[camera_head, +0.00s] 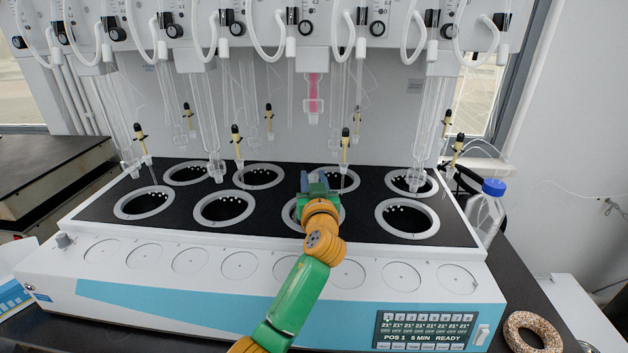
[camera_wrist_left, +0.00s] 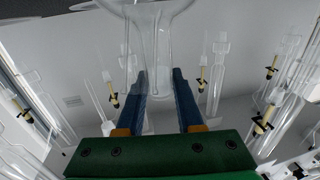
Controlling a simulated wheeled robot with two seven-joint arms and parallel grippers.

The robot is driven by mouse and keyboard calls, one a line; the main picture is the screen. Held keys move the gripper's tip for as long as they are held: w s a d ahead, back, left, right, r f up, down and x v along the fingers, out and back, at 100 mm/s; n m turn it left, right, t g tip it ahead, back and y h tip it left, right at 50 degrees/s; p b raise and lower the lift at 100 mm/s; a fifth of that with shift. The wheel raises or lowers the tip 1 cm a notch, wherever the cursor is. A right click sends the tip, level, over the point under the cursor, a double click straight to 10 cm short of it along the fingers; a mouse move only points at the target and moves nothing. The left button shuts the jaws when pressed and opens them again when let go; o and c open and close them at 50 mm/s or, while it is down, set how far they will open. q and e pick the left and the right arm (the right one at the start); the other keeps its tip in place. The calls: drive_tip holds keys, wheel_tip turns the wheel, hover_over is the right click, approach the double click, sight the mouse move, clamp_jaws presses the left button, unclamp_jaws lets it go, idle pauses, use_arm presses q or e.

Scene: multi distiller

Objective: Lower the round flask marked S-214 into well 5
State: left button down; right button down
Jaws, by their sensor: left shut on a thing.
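My left gripper (camera_head: 315,182) is over the third front-row well from the left (camera_head: 295,214), partly hiding it. In the left wrist view its two blue fingers (camera_wrist_left: 159,78) are shut on the neck of a clear glass flask (camera_wrist_left: 158,8). The flask's rounded body is cut off by the top edge of that view. I cannot make out the flask in the head view, and no S-214 marking is readable. The black deck has two rows of ringed round wells, with no readable numbers. My right gripper is not in view.
Glass tubes and yellow-black fittings (camera_head: 345,140) hang above the deck. A pink-filled tube (camera_head: 313,95) hangs behind my gripper. A blue-capped bottle (camera_head: 486,212) stands at the right. A cork ring (camera_head: 533,330) lies at front right. The other wells look empty.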

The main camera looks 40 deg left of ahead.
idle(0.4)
use_arm(q)
drive_tip(key=shift+f+b, duration=0.15)
drive_tip(key=shift+b, duration=0.15)
drive_tip(key=shift+c, duration=2.3)
unclamp_jaws()
drive_tip(key=shift+s, duration=0.1)
